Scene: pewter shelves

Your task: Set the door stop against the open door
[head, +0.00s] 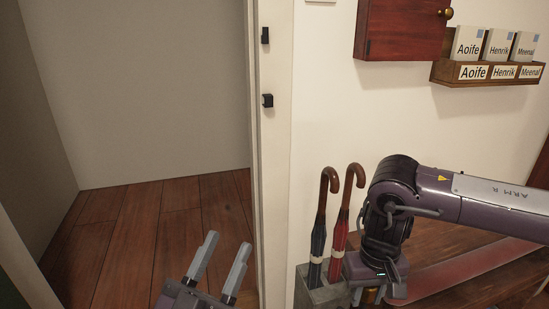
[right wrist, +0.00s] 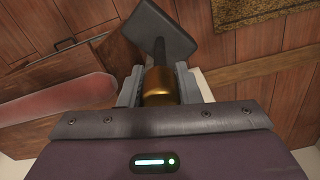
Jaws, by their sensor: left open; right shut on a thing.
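My right gripper (right wrist: 160,82) is shut on the brass-coloured grip of the door stop (right wrist: 165,40). The door stop has a dark grey, flat wedge-like part that reaches out past the fingertips. In the head view only a bit of brass (head: 371,295) shows under my right gripper, at the bottom edge. My left gripper (head: 227,243) is open and empty at the bottom, in front of the doorway floor. A pale edge with a dark green face (head: 12,296) at the lower left may be the open door; most of it is out of view.
An umbrella stand (head: 322,292) with two umbrellas stands close beside my right gripper. A pale door post (head: 275,180) is between the grippers. A long reddish surface (head: 470,265) lies at right. A red cabinet (head: 398,30) and letter rack (head: 485,72) hang above. The doorway floor (head: 150,235) is clear.

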